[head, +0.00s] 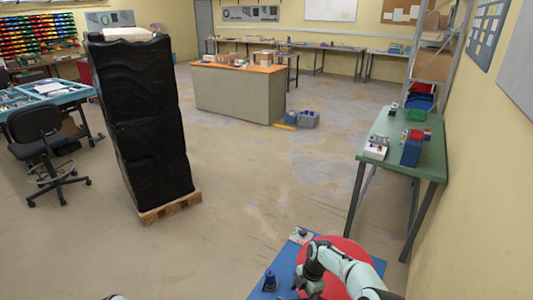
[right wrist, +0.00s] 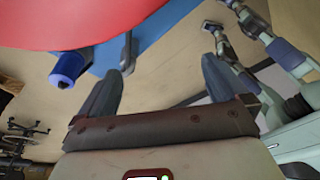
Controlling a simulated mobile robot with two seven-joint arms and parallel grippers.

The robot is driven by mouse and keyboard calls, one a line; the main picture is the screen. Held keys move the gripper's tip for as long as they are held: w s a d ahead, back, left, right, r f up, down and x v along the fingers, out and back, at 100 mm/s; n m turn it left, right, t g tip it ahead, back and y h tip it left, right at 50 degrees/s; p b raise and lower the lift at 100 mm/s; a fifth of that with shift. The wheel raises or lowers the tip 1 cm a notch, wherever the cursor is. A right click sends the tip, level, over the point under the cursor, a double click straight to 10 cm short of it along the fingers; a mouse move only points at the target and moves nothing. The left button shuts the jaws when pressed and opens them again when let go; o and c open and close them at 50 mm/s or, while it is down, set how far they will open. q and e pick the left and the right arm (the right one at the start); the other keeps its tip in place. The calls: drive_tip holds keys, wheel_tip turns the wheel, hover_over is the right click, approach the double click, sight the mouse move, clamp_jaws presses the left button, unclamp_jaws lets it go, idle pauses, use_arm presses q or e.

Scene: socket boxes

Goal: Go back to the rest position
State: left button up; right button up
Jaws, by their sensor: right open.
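My right arm (head: 340,266) comes in at the bottom right of the head view, over a red round surface. My right gripper (right wrist: 170,42) is open in the right wrist view, its two fingers wide apart with nothing between them. In the head view its fingers are not clear. My left gripper is not seen; only a pale scrap of my left arm (head: 115,297) shows at the bottom edge of the head view. In the right wrist view, a pale arm with blue joints (right wrist: 285,55), likely my left, shows at the upper right.
The red round surface (head: 350,246) lies on a blue table (head: 290,256) with a dark blue cylinder (head: 270,280). A green table (head: 432,160) with boxes stands at the right wall. A black-wrapped pallet stack (head: 145,120) stands at the left. The middle floor is clear.

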drive_tip(key=s+a+f+m+y, duration=0.1)
drive_tip(key=s+f+m+y, duration=0.1)
drive_tip(key=s+f+m, duration=1.15)
drive_tip(key=s+m+t, duration=0.1)
drive_tip(key=s+m, duration=1.2)
drive_tip(key=s, duration=0.7)
drive_tip(key=shift+s+d+r+m+t, duration=0.3)
drive_tip(key=shift+s+d+m, duration=0.05)
drive_tip(key=shift+s+d, duration=0.1)
